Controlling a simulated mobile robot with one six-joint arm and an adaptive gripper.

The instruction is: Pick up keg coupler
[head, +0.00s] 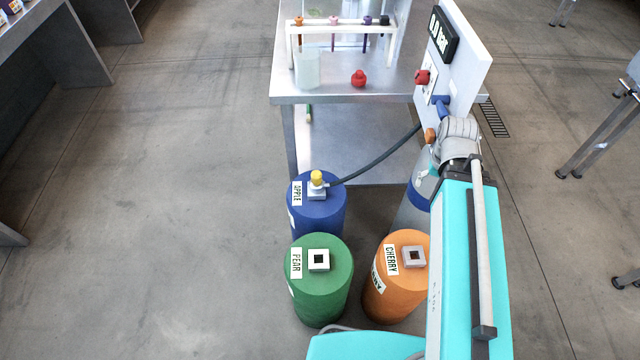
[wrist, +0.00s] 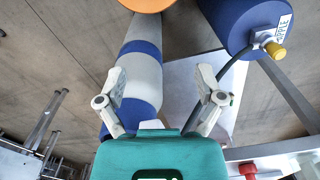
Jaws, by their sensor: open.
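The keg coupler (head: 317,181) has a yellow top and a pale metal body. It sits on top of the blue APPLE keg (head: 325,215), with a dark hose (head: 385,162) running from it up toward the white panel. In the wrist view the coupler (wrist: 273,47) is at the upper right, on the blue keg (wrist: 238,22). My gripper (wrist: 161,88) is open and empty, its two fingers spread wide. The coupler is outside the fingers, off to their right. In the head view my arm hides most of the gripper.
A green PEAR keg (head: 322,290) and an orange CHERRY keg (head: 393,290) stand in front of the blue keg. A grey cylinder with blue bands (wrist: 143,75) lies in view between my fingers. A steel table (head: 335,90) with a white panel (head: 470,60) stands behind. Floor at left is clear.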

